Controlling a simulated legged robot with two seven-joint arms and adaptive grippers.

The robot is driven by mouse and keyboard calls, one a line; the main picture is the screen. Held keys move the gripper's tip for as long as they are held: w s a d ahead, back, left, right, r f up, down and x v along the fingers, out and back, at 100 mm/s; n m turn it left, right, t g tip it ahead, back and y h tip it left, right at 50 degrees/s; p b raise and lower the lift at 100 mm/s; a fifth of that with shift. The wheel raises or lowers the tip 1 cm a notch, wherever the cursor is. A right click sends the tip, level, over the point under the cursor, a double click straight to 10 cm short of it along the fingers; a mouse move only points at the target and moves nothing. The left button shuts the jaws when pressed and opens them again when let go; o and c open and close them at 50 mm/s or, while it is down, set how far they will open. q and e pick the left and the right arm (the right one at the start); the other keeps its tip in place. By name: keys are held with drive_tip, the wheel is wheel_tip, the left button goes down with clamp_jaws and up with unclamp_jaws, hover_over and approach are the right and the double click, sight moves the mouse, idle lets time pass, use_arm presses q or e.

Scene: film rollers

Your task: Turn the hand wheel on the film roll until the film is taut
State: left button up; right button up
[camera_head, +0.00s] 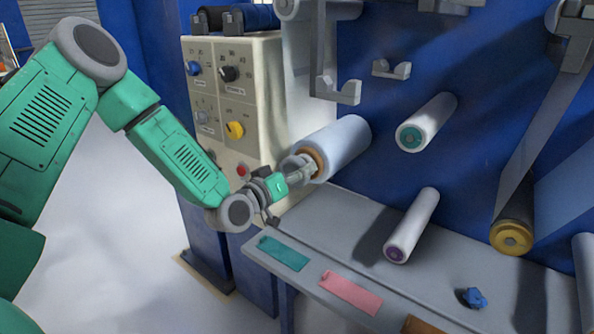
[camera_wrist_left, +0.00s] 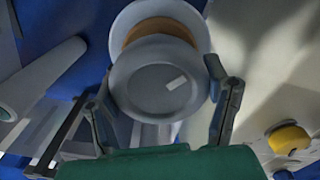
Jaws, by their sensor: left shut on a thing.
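The film roll (camera_head: 340,146) is a pale, thick cylinder mounted on the blue machine wall, with an orange-brown core at its near end. Its grey hand wheel (camera_head: 290,163) is partly hidden by my gripper in the head view. In the left wrist view the hand wheel (camera_wrist_left: 160,79) is a round grey disc with a small light mark, in front of the orange core (camera_wrist_left: 160,30). My left gripper (camera_head: 302,171) is shut on the hand wheel, with one finger on each side of its rim. My right gripper is not in view.
A control panel (camera_head: 236,100) with knobs stands just left of the roll. Other rollers (camera_head: 427,122) stick out to the right. Below, a grey shelf (camera_head: 330,222) bears a teal patch (camera_head: 283,253), a pink patch (camera_head: 351,293) and a small blue object (camera_head: 474,298).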

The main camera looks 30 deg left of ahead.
use_arm(q)
drive_tip(key=shift+a+n, duration=0.15)
drive_tip(key=shift+n, duration=0.55)
drive_tip(key=o, duration=1.1)
drive_tip(key=shift+a, duration=0.1)
drive_tip(key=s, duration=0.8)
drive_tip(key=s+a, duration=0.1)
drive_tip(key=s, duration=0.3)
drive_tip(key=shift+f, duration=0.15)
drive_tip(key=shift+d, duration=0.1)
